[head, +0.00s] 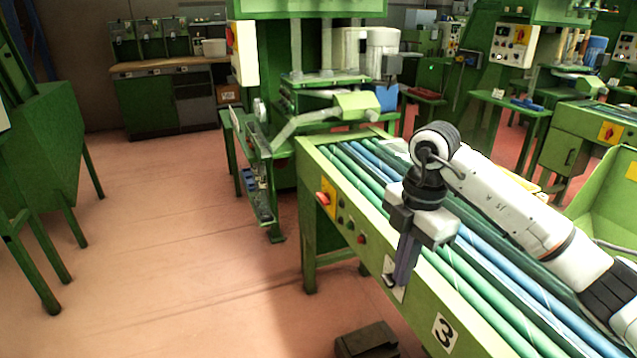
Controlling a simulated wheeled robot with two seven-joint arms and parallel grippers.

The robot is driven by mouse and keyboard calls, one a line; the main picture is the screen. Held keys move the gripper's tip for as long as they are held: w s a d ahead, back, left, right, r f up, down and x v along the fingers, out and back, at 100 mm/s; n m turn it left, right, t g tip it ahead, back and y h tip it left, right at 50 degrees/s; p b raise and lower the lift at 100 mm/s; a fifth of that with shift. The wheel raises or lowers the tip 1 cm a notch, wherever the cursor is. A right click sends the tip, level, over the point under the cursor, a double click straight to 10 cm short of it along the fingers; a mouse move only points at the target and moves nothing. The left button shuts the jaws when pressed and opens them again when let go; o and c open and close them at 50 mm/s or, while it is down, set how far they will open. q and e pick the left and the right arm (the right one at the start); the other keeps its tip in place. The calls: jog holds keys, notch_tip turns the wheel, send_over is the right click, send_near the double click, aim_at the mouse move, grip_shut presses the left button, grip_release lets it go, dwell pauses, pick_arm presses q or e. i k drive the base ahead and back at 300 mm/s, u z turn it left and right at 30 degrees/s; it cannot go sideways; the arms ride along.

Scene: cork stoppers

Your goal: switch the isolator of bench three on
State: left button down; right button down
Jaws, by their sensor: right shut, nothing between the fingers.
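Bench three (445,333) is the green bench with the black "3" on a white label and long green and blue rollers on top. Its isolator (323,198) is a red handle on a yellow plate, at the far left end of the bench's front face. The handle looks roughly sideways, but it is too small to tell its setting. My right gripper (403,284) points down with its fingers shut and empty. It is in front of the bench's front face, right of and nearer than the isolator, clear of it. My left gripper is out of view.
Small buttons (361,239) sit right of the isolator. A white plate with a dark hook (391,281) is partly behind my gripper. A dark box (366,340) stands on the floor below. Another red-yellow isolator (610,131) is on a bench at right. The floor at left is free.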

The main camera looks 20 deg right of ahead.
aim_at(324, 198)
jog(key=i, duration=1.65)
